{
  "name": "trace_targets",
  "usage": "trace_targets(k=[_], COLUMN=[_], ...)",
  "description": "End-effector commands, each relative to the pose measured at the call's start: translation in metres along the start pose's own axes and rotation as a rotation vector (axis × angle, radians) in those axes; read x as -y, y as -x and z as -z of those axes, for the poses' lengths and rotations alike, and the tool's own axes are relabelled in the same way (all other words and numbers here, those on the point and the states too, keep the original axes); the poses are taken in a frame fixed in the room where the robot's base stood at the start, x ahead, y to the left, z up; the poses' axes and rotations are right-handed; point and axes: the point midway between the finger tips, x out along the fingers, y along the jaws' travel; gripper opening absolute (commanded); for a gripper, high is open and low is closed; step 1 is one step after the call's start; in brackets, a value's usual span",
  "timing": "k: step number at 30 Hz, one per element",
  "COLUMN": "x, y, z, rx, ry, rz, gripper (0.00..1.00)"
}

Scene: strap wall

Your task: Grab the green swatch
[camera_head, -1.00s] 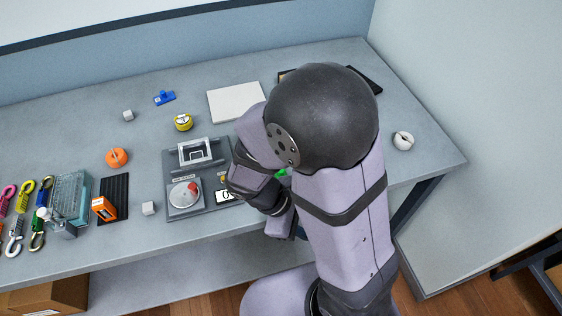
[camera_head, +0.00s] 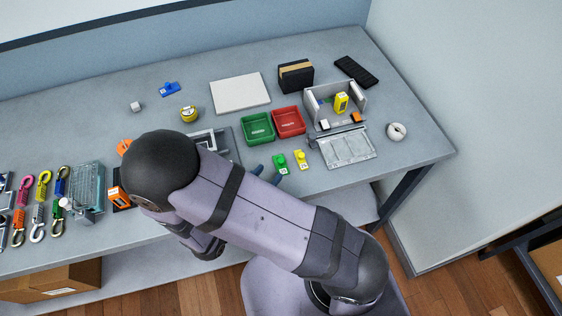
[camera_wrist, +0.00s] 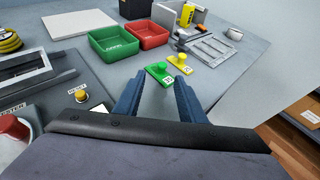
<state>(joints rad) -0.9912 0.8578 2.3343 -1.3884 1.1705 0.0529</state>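The green swatch (camera_head: 280,163), a small green piece with a raised knob and a white label, lies on the bench near its front edge. It also shows in the wrist view (camera_wrist: 159,75). A similar yellow piece (camera_head: 301,159) lies just to its right. My gripper (camera_head: 267,174) is mostly hidden behind my arm in the head view, with only its blue fingertips showing. In the wrist view my gripper (camera_wrist: 158,88) is open, with nothing between its fingers. The green swatch appears just beyond the fingertips; whether they touch it I cannot tell.
A green bin (camera_head: 258,141) and a red bin (camera_head: 289,136) stand behind the swatches. A tester fixture with a red knob (camera_wrist: 14,128) and a yellow button (camera_wrist: 82,96) sits to the left.

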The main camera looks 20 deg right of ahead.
Motion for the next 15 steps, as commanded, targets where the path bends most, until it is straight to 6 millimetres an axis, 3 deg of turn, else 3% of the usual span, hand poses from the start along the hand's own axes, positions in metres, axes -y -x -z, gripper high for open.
trace_targets(k=[15], x=[0.004], y=[-0.029], z=[-0.005], rx=[-0.002], ry=[0.0], rz=[0.008], gripper=[0.37])
